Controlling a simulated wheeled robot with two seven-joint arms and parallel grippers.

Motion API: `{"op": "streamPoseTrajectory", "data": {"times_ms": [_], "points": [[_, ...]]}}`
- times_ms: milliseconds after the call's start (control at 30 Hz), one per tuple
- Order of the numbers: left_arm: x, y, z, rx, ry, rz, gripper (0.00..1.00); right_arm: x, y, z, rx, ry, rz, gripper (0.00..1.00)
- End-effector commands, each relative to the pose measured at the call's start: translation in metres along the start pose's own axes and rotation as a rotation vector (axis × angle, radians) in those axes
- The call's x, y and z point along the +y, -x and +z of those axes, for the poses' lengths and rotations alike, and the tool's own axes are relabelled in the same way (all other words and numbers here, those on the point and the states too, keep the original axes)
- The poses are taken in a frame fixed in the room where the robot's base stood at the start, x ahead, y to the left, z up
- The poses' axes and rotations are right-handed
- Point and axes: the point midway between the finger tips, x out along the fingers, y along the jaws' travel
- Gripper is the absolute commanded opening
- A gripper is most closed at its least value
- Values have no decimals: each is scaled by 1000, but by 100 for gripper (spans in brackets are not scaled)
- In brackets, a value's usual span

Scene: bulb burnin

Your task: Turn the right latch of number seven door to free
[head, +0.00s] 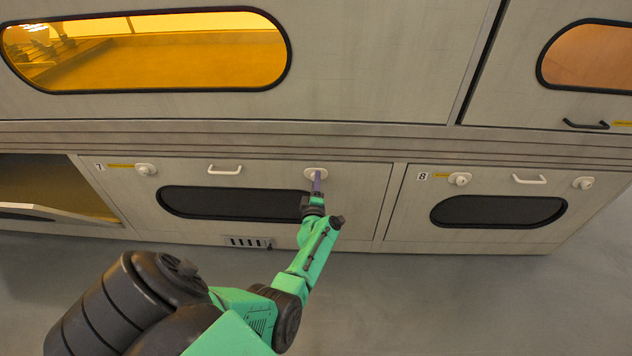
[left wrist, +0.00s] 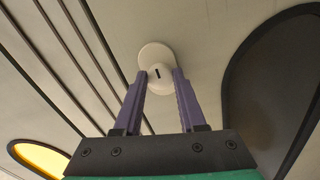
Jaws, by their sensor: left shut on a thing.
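The number seven door (head: 285,225) is a pale panel with a dark oval window, low on the cabinet. Its right latch (head: 316,173) is a white round knob at the door's upper right. In the left wrist view the latch (left wrist: 157,62) shows a short dark mark on its face. My left gripper (head: 317,183) reaches it from below. The purple fingers (left wrist: 160,80) are shut on the latch, one on each side. The door's left latch (head: 146,170) is a white knob at the upper left, beside the 7 label. My right gripper is not in view.
A white handle (head: 225,170) sits between the two latches. The number eight door (head: 490,235) is to the right, shut. A door at the far left (head: 60,207) hangs open. A vent (head: 248,242) is below the window. Grey floor (head: 450,310) lies free in front.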

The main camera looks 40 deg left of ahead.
Motion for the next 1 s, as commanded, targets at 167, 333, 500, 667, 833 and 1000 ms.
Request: {"op": "streamPoseTrajectory", "data": {"times_ms": [167, 333, 500, 667, 833, 1000], "points": [[0, 0, -1, 2, -17, 0, 0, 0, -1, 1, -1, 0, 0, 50], [0, 0, -1, 2, -19, 0, 0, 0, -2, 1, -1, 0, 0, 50], [0, 0, -1, 2, -18, 0, 48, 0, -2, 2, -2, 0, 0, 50], [0, 0, -1, 1, -17, 0, 70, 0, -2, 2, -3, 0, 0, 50], [0, 0, 0, 1, -16, 0, 70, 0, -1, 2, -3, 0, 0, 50], [1, 6, 0, -1, -17, -2, 70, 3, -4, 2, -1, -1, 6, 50]]}}
